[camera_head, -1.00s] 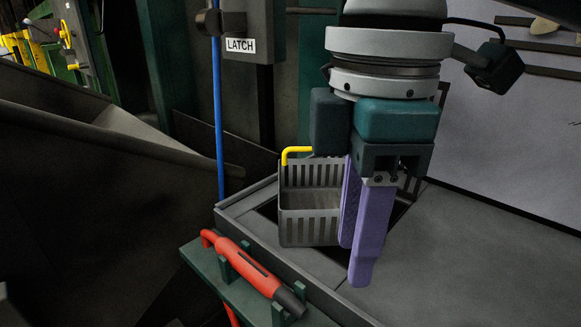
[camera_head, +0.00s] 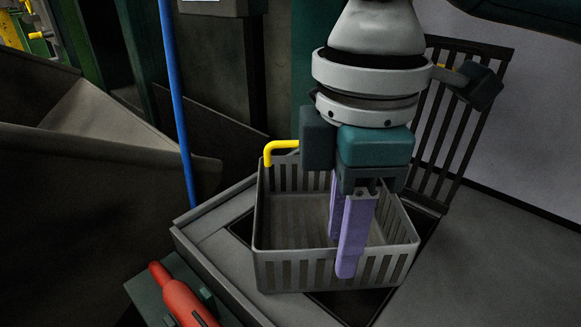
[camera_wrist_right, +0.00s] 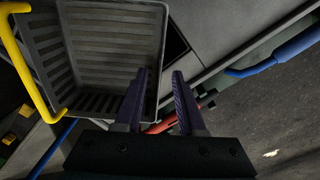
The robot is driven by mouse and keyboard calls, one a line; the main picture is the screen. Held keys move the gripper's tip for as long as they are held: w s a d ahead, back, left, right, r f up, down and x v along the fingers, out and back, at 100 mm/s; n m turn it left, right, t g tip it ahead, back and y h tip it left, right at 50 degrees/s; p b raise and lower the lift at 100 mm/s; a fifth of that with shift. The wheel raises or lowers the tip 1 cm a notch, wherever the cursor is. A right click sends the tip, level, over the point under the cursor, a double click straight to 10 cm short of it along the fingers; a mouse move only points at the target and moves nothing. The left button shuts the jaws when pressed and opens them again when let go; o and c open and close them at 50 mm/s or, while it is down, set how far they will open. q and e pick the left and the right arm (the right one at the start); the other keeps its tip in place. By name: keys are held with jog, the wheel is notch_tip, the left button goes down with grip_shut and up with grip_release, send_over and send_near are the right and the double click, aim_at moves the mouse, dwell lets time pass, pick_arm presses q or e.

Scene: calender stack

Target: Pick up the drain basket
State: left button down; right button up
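The drain basket (camera_head: 290,270) is a grey slotted box with a yellow handle (camera_head: 281,149) at its back left corner. It sits at a dark square opening in the grey surface; I cannot tell how deep it sits. My right gripper (camera_head: 342,255) points down at its near wall, one purple finger inside and one outside in front. In the right wrist view the basket (camera_wrist_right: 110,50) lies at the upper left, and the open fingers (camera_wrist_right: 160,75) show a gap across its wall. My left gripper is not in view.
A dark slatted grate (camera_head: 462,125) stands raised behind the basket at the right. A red tool (camera_head: 180,300) rests on a green bracket at the front left. A blue vertical pipe (camera_head: 176,100) stands at the left. The grey surface to the right is clear.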

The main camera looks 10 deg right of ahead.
aim_at(333, 289)
notch_tip(333, 289, down, 3)
jog(key=shift+a+f+b, duration=0.1)
jog(key=shift+b, duration=0.25)
jog(key=shift+c, duration=0.2)
grip_shut()
dwell(0.9)
